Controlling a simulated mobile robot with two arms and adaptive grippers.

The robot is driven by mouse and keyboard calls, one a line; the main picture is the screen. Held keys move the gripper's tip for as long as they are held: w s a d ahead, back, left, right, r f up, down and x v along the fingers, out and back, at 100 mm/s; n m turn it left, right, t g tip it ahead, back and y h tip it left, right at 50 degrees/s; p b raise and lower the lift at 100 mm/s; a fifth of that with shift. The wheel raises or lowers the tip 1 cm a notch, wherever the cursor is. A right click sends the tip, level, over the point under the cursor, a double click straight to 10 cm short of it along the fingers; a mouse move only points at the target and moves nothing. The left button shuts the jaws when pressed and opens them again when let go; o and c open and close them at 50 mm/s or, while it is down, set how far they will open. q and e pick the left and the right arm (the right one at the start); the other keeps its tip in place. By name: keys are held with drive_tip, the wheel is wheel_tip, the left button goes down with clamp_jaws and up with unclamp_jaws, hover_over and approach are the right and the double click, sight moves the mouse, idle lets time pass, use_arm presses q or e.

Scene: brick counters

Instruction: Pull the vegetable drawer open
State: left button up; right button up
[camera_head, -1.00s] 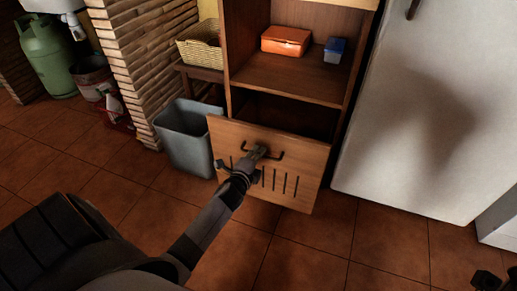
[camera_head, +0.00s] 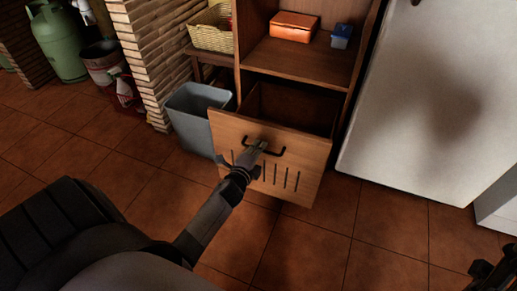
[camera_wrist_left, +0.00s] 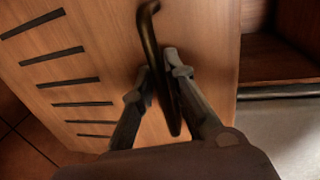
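The vegetable drawer (camera_head: 305,158) is a wooden drawer with dark vertical slots in its front, low in the wooden cabinet. It stands out from the cabinet, and its dark, empty-looking inside shows behind the front. Its dark bar handle (camera_head: 279,152) is near the top of the front. My left gripper (camera_head: 259,147) is at the handle. In the left wrist view, the fingers of my left gripper (camera_wrist_left: 160,78) close on the handle (camera_wrist_left: 150,38) from both sides. My right gripper (camera_head: 490,274) shows only partly, dark, at the bottom right corner.
A grey bin (camera_head: 193,117) stands close at the left of the drawer. A white fridge (camera_head: 410,110) stands to the right. An orange box (camera_head: 294,27) and a blue container (camera_head: 342,36) sit on the shelf above. The tiled floor in front is clear.

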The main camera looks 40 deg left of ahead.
use_arm(q)
drive_tip(key=o, duration=0.3)
drive_tip(key=v, duration=1.2)
drive_tip(key=shift+a, duration=0.1)
